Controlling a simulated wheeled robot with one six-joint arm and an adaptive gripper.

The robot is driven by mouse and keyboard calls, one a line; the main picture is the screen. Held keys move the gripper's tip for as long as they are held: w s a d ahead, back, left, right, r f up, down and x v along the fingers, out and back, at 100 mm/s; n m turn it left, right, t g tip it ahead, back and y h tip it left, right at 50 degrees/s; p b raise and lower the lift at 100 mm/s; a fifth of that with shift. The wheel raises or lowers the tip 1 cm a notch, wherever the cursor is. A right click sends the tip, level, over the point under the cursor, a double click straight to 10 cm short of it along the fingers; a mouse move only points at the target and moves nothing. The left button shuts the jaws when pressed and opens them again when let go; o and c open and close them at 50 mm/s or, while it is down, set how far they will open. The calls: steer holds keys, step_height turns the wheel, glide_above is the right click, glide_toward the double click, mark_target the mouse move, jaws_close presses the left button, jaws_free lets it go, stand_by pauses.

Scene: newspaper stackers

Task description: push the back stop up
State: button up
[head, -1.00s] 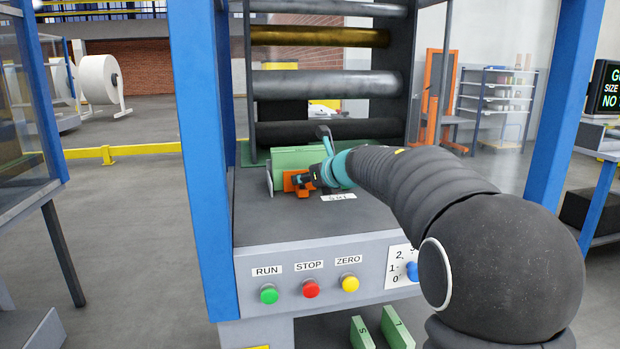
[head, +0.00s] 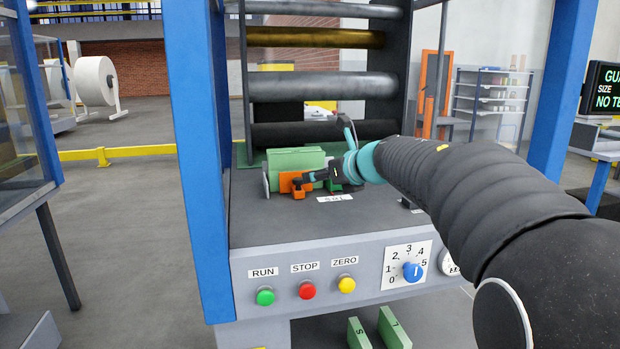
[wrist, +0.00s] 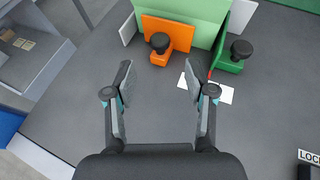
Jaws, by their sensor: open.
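An orange stop block (head: 290,182) with a black knob stands against the front of a light green stack (head: 296,160) on the machine's grey deck. In the wrist view, the orange block (wrist: 182,57) is ahead of my gripper (wrist: 158,77). A green stop block (wrist: 229,64) with a black knob is at the stack's right side there. I cannot tell by a label which one is the back stop. My gripper (head: 309,179) is open, with nothing between its fingers, and sits close to the orange block. In the head view it partly hides the green block.
A white label (head: 335,198) lies on the deck near the stack. The front panel carries RUN, STOP and ZERO buttons and a dial (head: 409,267). A blue post (head: 197,150) stands left of the deck. Rollers (head: 322,87) are behind it.

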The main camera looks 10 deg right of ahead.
steer(key=shift+v, duration=1.55)
